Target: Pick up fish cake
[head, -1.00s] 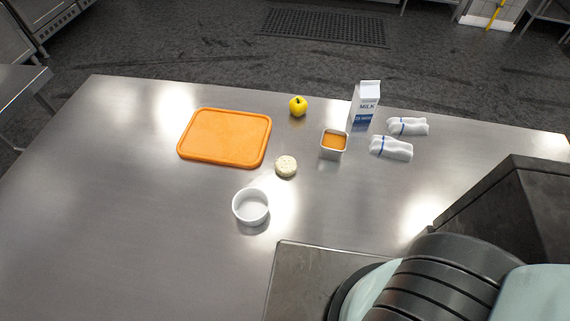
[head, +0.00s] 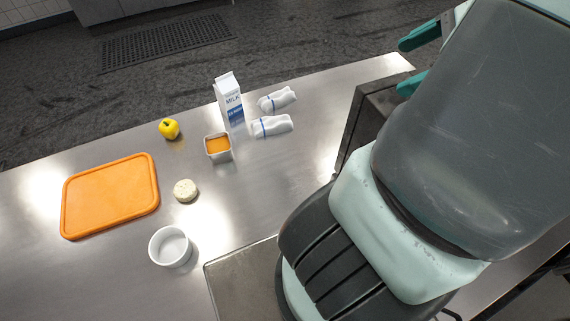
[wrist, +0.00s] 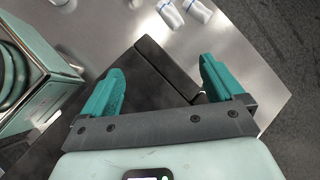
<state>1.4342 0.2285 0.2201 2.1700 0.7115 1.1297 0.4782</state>
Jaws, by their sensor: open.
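My gripper (head: 408,64) is at the upper right of the head view, raised and far to the right of the fish cake. In the wrist view my gripper (wrist: 160,88) shows two teal fingers spread apart with nothing between them. I cannot make out the fish cake in the wrist view.
On the table (head: 110,275) are an orange cutting board (head: 110,195), a white bowl (head: 170,247), a yellow apple-like fruit (head: 169,129), a square cup of orange sauce (head: 218,147), a milk carton (head: 229,100) and two white wrapped bundles (head: 272,126). Bare steel surrounds the fish cake.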

